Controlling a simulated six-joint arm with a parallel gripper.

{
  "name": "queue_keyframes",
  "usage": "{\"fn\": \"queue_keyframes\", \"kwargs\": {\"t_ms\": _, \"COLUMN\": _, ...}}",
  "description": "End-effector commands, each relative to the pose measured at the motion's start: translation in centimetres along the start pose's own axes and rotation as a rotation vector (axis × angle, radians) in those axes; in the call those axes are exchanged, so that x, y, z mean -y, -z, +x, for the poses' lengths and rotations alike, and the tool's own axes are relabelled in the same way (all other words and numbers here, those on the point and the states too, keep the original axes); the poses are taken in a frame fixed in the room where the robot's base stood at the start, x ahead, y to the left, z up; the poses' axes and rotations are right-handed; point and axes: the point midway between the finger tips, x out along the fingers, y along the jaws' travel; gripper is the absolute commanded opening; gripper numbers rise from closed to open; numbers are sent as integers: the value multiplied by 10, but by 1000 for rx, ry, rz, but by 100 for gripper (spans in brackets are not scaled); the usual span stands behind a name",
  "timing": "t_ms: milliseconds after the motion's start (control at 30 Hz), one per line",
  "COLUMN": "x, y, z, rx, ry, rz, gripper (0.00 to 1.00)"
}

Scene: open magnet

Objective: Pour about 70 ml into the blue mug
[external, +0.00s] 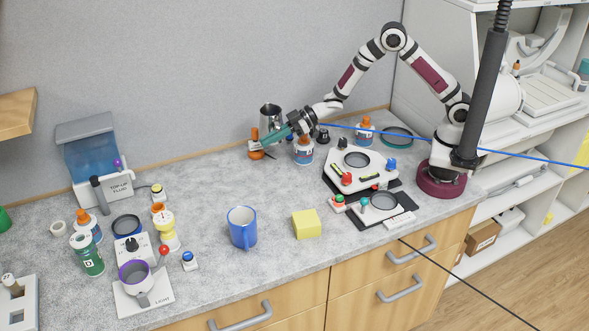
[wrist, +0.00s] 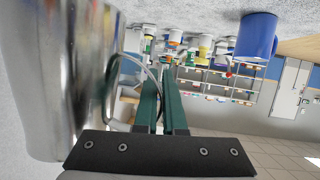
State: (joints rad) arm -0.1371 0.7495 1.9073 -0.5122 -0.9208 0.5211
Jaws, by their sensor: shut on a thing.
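A shiny metal jug (external: 270,115) stands upright at the back of the counter in the external view. It fills the left of the wrist view (wrist: 55,80), with its thin wire handle (wrist: 122,57) beside the green fingers. My gripper (external: 266,141) is shut on the jug's handle, and its fingers also show in the wrist view (wrist: 160,85). The gripper hides the jug's lower part, so I cannot tell whether it touches the counter. The blue mug (external: 242,228) stands upright near the counter's front, apart from my gripper. It also shows upside down in the wrist view (wrist: 258,37).
A yellow block (external: 306,224) sits right of the mug. An orange-topped bottle (external: 303,151) and an orange item (external: 255,152) are close to my gripper. A white device with knobs (external: 358,168) stands to the right. Bottles and devices crowd the left. The counter between jug and mug is clear.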

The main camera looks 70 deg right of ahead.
Motion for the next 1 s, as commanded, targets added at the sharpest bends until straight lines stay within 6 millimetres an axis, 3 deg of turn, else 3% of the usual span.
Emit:
{"fn": "queue_keyframes", "kwargs": {"t_ms": 467, "x": -4, "y": 50, "z": -18, "rx": -4, "ry": -1, "rz": 1, "gripper": 0}}
{"fn": "queue_keyframes", "kwargs": {"t_ms": 767, "x": 2, "y": 78, "z": 12, "rx": -2, "ry": -33, "rz": 18, "gripper": 0}}
{"fn": "queue_keyframes", "kwargs": {"t_ms": 1000, "x": 20, "y": 113, "z": 50, "rx": 0, "ry": -82, "rz": 46, "gripper": 0}}
